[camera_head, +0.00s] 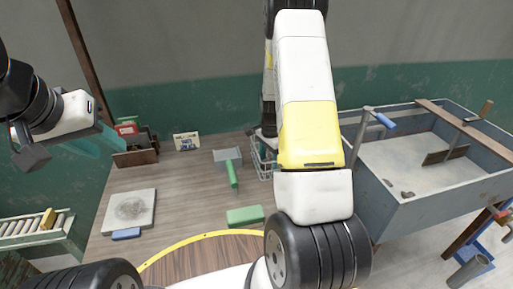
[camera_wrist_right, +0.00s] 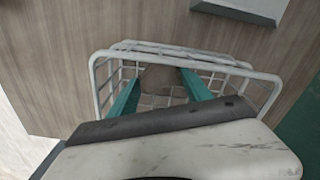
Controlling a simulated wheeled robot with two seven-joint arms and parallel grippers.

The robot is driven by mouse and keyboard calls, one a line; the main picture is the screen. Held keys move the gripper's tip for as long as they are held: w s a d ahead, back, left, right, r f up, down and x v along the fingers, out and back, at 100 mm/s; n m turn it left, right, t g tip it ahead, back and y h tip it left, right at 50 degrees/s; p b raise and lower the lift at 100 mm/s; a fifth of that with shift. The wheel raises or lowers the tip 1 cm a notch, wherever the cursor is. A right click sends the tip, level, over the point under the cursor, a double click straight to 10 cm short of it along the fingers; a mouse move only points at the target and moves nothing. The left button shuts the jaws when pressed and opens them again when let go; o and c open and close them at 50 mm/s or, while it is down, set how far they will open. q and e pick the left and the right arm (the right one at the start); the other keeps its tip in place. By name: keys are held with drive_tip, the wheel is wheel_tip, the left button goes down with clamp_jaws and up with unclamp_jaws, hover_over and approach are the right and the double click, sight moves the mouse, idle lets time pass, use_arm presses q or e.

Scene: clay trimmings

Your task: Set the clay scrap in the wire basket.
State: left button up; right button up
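The wire basket (camera_head: 262,160) stands on the table, partly hidden behind my right arm in the head view. In the right wrist view the white wire basket (camera_wrist_right: 268,88) lies straight ahead. My right gripper (camera_wrist_right: 160,82) has its two teal fingers inside the basket's rim. A brownish-grey lump, the clay scrap (camera_wrist_right: 162,77), sits between the fingertips, which appear to touch it on both sides. The wire mesh shows around it. My left gripper (camera_head: 97,143) is raised at the left, away from the basket, and its finger gap is not clear.
A grey dustpan (camera_head: 228,155) with a green handle and a green block (camera_head: 245,216) lie left of the basket. A pale slab (camera_head: 130,210) and a blue block (camera_head: 126,234) are further left. A grey trough (camera_head: 420,205) holding small dark bits stands at the right.

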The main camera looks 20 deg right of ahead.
drive_tip(key=shift+o, duration=1.3)
drive_tip(key=shift+r, duration=0.15)
wheel_tip(320, 180, up, 12)
drive_tip(key=s+a+r+n+t+y, duration=0.1)
drive_tip(key=s+a+r+n, duration=0.25)
drive_tip(key=r, duration=0.35)
drive_tip(key=s+a+r+n+t, duration=0.2)
drive_tip(key=s+a+r+n, duration=0.1)
drive_tip(key=s+r, duration=0.3)
drive_tip(key=s+a+r+n+t, duration=0.1)
drive_tip(key=s+a+r+n, duration=0.1)
drive_tip(key=s, duration=0.2)
drive_tip(key=s+a+r+n+t, duration=0.1)
drive_tip(key=s+a+r+n, duration=0.1)
drive_tip(key=s, duration=0.3)
drive_tip(key=s+a+r+n+t+y, duration=0.1)
drive_tip(key=s+a+r+n, duration=0.1)
drive_tip(key=s+r+n, duration=0.2)
drive_tip(key=shift+s+r, duration=0.15)
drive_tip(key=shift+s, duration=0.2)
drive_tip(key=shift+a+n, duration=0.1)
drive_tip(key=shift+n, duration=0.15)
